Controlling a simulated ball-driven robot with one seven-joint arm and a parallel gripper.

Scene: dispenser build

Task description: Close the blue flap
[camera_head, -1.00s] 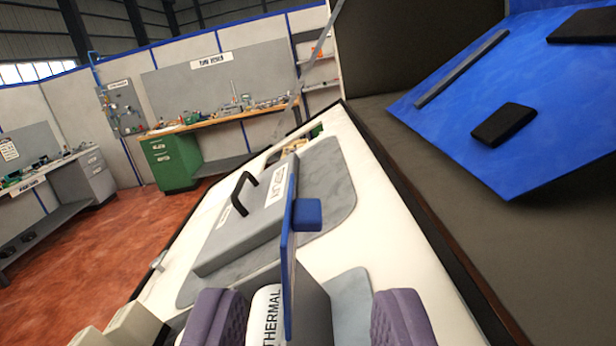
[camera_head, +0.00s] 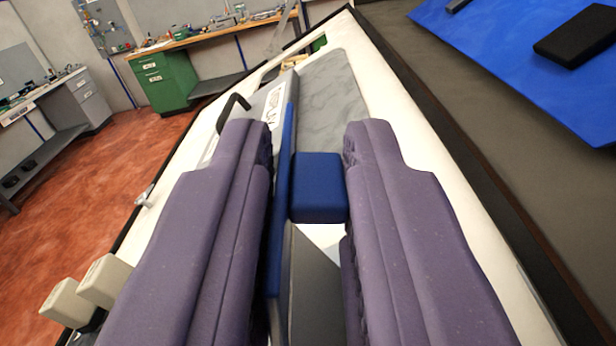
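The blue flap (camera_head: 287,185) stands upright, seen nearly edge-on, with a square blue block (camera_head: 319,187) sticking out from its right face. My gripper (camera_head: 306,150) is around both. Its purple padded fingers are apart, the left one beside the flap's left face and the right one at the block's right side. The block's right edge meets the right finger in the picture; I cannot tell whether they touch. A grey wedge-shaped part (camera_head: 314,295) shows below the block between the fingers. The flap's lower left part is hidden by the left finger.
The flap stands on a white machine top (camera_head: 440,180) with a grey lid and black handle (camera_head: 232,108) behind. A large blue sloped panel (camera_head: 500,50) with black blocks is at upper right. Cream blocks (camera_head: 85,285) are at lower left. Workbenches stand beyond the red floor.

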